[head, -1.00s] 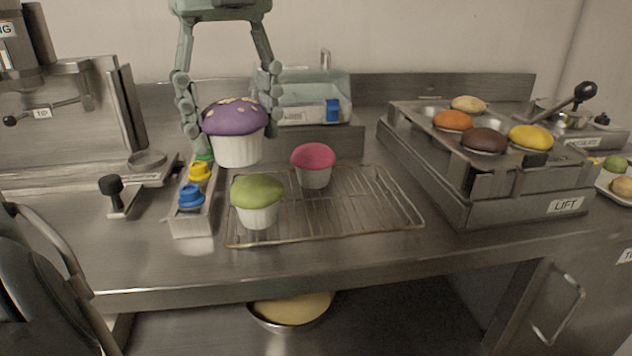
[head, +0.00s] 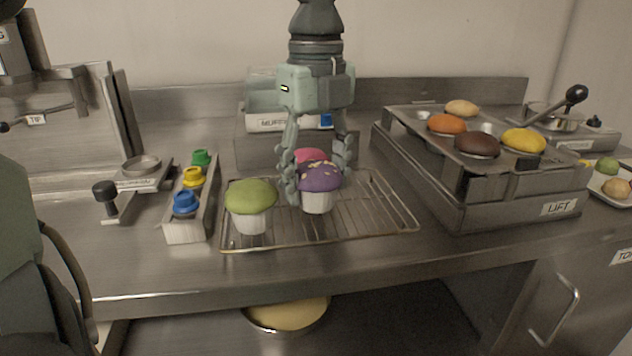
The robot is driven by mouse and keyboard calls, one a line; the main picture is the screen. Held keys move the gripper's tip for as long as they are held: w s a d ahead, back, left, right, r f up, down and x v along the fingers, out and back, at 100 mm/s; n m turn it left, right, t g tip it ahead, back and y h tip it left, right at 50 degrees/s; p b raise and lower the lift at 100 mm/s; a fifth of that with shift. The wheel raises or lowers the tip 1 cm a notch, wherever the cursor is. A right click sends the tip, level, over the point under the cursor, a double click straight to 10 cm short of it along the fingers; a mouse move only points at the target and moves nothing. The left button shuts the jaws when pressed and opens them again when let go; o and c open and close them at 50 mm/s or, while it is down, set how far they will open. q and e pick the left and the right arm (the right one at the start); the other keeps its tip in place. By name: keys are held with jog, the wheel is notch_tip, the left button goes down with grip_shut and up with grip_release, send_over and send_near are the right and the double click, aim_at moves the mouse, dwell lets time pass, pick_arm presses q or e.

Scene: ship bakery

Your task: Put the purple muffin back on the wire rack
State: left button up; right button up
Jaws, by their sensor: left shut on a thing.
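The purple muffin (head: 319,178), with pale flecks on its top and a white cup, is between the fingers of my left gripper (head: 318,172). The gripper points down and is shut on it. The muffin is upright over the middle of the wire rack (head: 375,218); I cannot tell whether its base touches the wires. The green muffin (head: 251,198) stands on the rack to its left, a small gap away. The pink muffin (head: 310,156) is behind it, mostly hidden by the purple muffin and the fingers. My right gripper is not in view.
A holder (head: 187,230) with green, yellow and blue nozzles stands left of the rack. A labelled bin (head: 265,122) is behind. The rack's right part is clear.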

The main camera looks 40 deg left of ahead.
aim_at(316, 163)
pick_arm(q)
jog(key=shift+f, duration=0.5)
jog(key=shift+f, duration=0.1)
jog(key=o, duration=0.6)
notch_tip(316, 163, up, 12)
jog(key=shift+r, duration=0.15)
